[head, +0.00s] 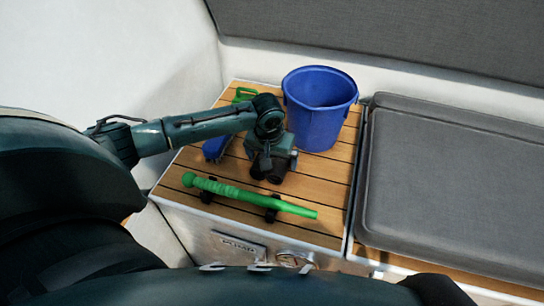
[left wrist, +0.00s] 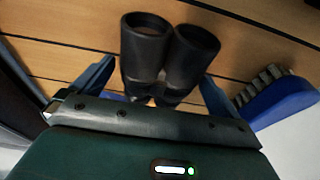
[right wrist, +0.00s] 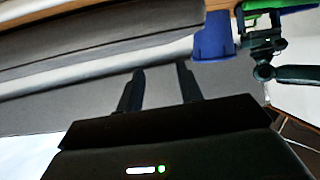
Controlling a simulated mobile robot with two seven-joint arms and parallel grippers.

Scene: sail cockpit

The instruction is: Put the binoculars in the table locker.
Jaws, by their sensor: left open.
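The black binoculars (head: 268,172) rest on the slatted wooden top of a white locker (head: 240,240), which has a label and a round latch on its front. My left gripper (head: 272,160) is over them from above. In the left wrist view the binoculars (left wrist: 160,50) sit between the two spread blue fingers of my left gripper (left wrist: 156,78), with a gap visible at least on the left side. My right gripper (right wrist: 160,72) is open and empty, facing the grey cushion and away from the binoculars. The locker's inside is not visible.
A blue bucket (head: 318,112) stands just behind the binoculars. A green rod-like tool (head: 250,196) lies in front in dark holders. A blue brush (head: 215,148) and a green item (head: 244,93) lie left and behind. A grey cushion (head: 455,180) fills the right.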

